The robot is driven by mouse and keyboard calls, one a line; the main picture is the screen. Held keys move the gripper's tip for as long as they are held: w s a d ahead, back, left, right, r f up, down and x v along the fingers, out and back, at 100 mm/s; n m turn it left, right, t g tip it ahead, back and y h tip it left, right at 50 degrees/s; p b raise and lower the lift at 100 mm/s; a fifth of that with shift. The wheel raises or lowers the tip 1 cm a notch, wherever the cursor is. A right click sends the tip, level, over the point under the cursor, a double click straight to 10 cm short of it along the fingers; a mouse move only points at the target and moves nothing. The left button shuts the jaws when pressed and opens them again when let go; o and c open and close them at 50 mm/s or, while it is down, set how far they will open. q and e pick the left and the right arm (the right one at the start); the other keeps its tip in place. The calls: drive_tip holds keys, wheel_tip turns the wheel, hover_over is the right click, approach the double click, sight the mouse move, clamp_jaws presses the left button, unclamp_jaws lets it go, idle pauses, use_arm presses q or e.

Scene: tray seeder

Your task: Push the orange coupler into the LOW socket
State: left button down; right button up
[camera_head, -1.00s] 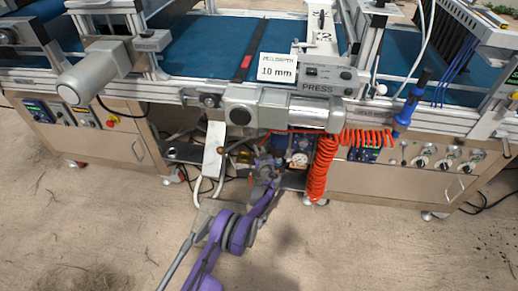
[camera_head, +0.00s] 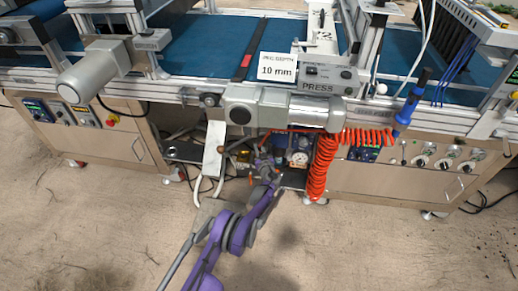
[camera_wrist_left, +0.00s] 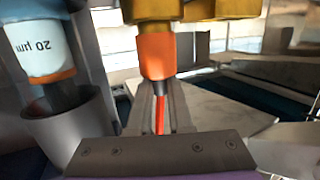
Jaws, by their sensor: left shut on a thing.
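The orange coupler (camera_wrist_left: 157,56) is upright in the left wrist view, with a dark stem and a red hose (camera_wrist_left: 160,112) below it. My left gripper (camera_wrist_left: 158,92) is shut on the coupler's lower end. The coupler's top meets the underside of a brass fitting (camera_wrist_left: 155,10); I cannot tell how deep it sits. No LOW label is readable, so I cannot tell which socket this is. In the head view my left gripper (camera_head: 263,163) reaches into the dark bay under the machine, where the coupler is too small to make out.
A coiled red hose (camera_head: 319,168) hangs right of the arm. A pressure gauge (camera_head: 299,159) is in the bay. The floor in front is clear.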

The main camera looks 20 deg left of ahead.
use_arm(q)
drive_tip(key=shift+f, duration=0.3)
drive_tip(key=c, duration=0.8)
unclamp_jaws()
drive_tip(key=shift+o, duration=0.2)
drive_tip(key=p+v, duration=0.3)
drive_tip(key=v, duration=0.8)
